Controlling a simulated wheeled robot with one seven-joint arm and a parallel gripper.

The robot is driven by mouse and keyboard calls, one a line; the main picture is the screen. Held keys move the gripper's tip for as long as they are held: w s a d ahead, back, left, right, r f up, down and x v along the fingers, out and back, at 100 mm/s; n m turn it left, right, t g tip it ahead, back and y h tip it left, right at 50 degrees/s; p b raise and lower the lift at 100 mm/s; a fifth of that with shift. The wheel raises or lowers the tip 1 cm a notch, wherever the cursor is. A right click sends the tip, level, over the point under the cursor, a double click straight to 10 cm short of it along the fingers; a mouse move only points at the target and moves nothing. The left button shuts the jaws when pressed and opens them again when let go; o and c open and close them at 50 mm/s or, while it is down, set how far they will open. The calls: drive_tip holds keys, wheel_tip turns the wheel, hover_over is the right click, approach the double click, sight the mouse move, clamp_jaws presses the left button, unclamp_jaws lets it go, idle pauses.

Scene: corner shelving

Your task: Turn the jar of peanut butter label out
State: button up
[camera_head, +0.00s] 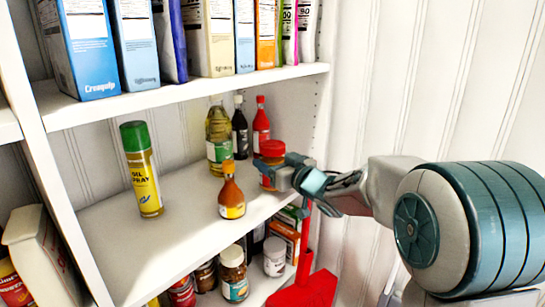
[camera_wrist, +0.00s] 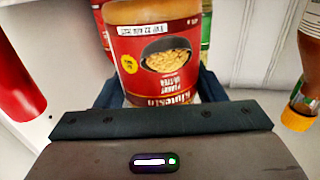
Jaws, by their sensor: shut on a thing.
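The jar of peanut butter (camera_head: 268,161) has a red lid and stands on the middle shelf (camera_head: 180,232), near its right end. My gripper (camera_head: 290,176) reaches in from the right and is shut on the jar. In the wrist view the jar (camera_wrist: 158,50) sits between the two dark fingers (camera_wrist: 160,92). Its red label, with a picture of a bowl of nuts and upside-down lettering, faces the wrist camera. In the head view my gripper hides part of the jar's front and right side.
An orange-brown sauce bottle (camera_head: 231,197) stands just left of the jar. An oil bottle (camera_head: 219,136), a dark bottle (camera_head: 240,130) and a red bottle (camera_head: 261,122) stand behind. The oil spray (camera_head: 143,175) is farther left. A red tool (camera_head: 305,285) stands below my arm.

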drive_tip(key=shift+n+g+y+p, duration=1.4)
drive_tip(key=shift+g+y+p, duration=0.15)
drive_tip(key=shift+p, duration=0.5)
drive_tip(key=shift+f+b, duration=0.35)
drive_tip(key=shift+f, duration=0.1)
drive_tip(key=o, duration=1.5)
drive_tip(key=shift+f, duration=0.15)
